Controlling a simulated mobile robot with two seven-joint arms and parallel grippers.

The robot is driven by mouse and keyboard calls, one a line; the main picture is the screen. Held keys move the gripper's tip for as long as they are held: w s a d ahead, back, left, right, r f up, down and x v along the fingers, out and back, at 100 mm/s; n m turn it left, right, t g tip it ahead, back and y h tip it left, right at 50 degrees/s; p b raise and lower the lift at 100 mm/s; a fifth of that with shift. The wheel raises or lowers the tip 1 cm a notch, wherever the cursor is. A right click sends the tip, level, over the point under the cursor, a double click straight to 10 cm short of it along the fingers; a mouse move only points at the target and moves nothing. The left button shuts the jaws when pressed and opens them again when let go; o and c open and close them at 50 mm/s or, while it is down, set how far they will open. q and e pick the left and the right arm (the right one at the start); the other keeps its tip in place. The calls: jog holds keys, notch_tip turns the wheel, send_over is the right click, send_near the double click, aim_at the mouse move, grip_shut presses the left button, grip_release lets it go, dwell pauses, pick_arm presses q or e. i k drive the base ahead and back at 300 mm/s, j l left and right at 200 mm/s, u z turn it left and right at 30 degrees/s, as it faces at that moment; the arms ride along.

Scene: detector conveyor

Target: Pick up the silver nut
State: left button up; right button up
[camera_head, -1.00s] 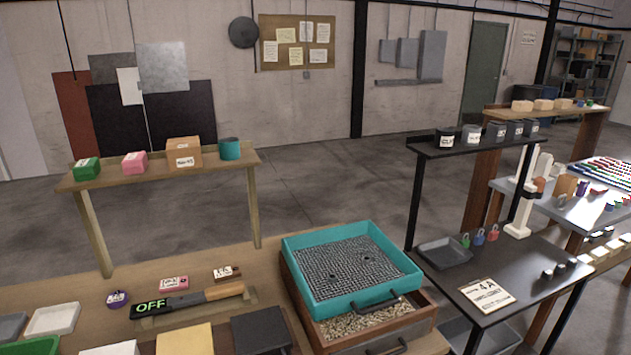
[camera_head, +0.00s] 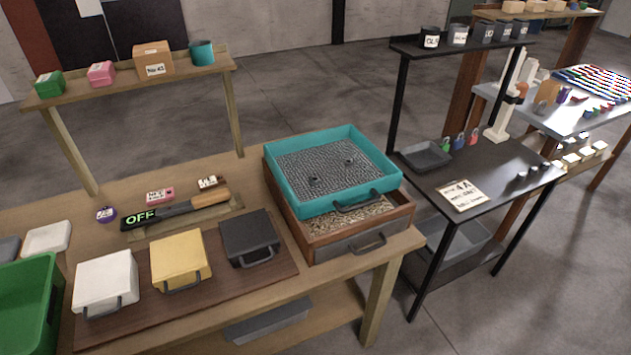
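I cannot make out a silver nut for certain. Two small dark pieces lie on the mesh of the teal sieve tray (camera_head: 290,198), one nearer the front left (camera_head: 314,181) and one farther right (camera_head: 349,161); they are too small to identify. Small dark and light pieces (camera_head: 533,172) sit at the right end of the black table (camera_head: 490,160), also too small to name. Neither of my grippers is in view.
The teal tray rests on a wooden box of wood-chip-like material (camera_head: 345,218) on the wooden bench (camera_head: 235,165). White (camera_head: 105,277), yellow (camera_head: 180,256) and black (camera_head: 249,232) lidded boxes stand to its left. A handheld device reading OFF (camera_head: 160,212) lies behind them. Floor is open beyond.

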aim_at(314, 180)
jog(key=i+l, duration=0.1)
jog(key=l, duration=0.2)
jog(key=i+l, duration=0.1)
jog(key=l, duration=0.2)
jog(key=i+l, duration=0.1)
jog(key=l, duration=0.15)
jog(key=i+l+u, duration=0.1)
jog(key=l, duration=0.25)
jog(key=i+l, duration=0.1)
jog(key=l, duration=0.25)
jog(key=i+l+u, duration=0.15)
jog(key=l, duration=0.2)
